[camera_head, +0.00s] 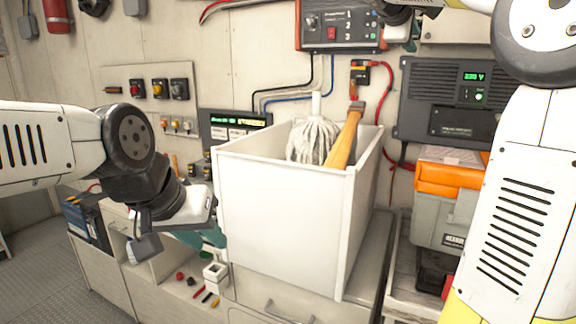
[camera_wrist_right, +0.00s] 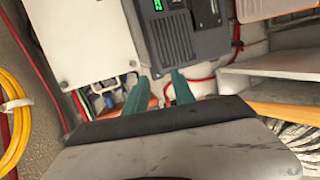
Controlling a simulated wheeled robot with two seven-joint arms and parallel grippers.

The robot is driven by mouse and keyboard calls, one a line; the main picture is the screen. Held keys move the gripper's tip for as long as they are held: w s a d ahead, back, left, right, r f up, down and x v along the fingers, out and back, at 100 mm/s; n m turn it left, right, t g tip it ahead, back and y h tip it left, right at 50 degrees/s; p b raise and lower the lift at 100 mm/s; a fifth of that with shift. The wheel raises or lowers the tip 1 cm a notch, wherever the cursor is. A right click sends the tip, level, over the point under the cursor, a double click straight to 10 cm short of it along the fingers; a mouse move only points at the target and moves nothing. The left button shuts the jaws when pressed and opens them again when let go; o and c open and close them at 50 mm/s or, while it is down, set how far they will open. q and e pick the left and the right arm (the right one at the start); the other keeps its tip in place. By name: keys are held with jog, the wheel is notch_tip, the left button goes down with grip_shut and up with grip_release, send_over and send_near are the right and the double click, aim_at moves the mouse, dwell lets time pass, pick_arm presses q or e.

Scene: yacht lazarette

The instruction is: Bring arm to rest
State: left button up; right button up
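My left arm comes in from the left in the head view. Its gripper (camera_head: 207,236) points down and right beside the white bin, with teal fingers partly hidden by the bin's left side; their gap is not clear. My right arm is raised at the right edge. Its gripper (camera_head: 412,42) is at the top, mostly cut off. In the right wrist view the right gripper's two green fingers (camera_wrist_right: 158,84) stand apart with nothing seen between them.
A white open bin (camera_head: 284,220) holds a mop head (camera_head: 313,142) and a wooden handle (camera_head: 345,138). An orange-and-grey toolbox (camera_head: 452,185) stands right of it. A control box (camera_head: 340,22) and a dark charger unit (camera_head: 450,100) are on the wall. Small items lie on the low shelf.

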jog(key=s+a+f+m+g+y, duration=0.1)
jog(key=s+a+f+m+y, duration=0.2)
jog(key=s+f, duration=0.7)
jog(key=s+a+f+m+g+y, duration=0.2)
jog(key=s+a+f+m+y, duration=0.1)
jog(key=s+a+f, duration=0.4)
jog(key=s+a+f+m+g+y, duration=0.2)
jog(key=s+a+f+y, duration=0.3)
jog(key=s+f, duration=0.8)
notch_tip(320, 180, down, 5)
jog(key=shift+s+a+f+m, duration=0.2)
jog(key=shift+a+m, duration=0.15)
jog(key=shift+m, duration=0.55)
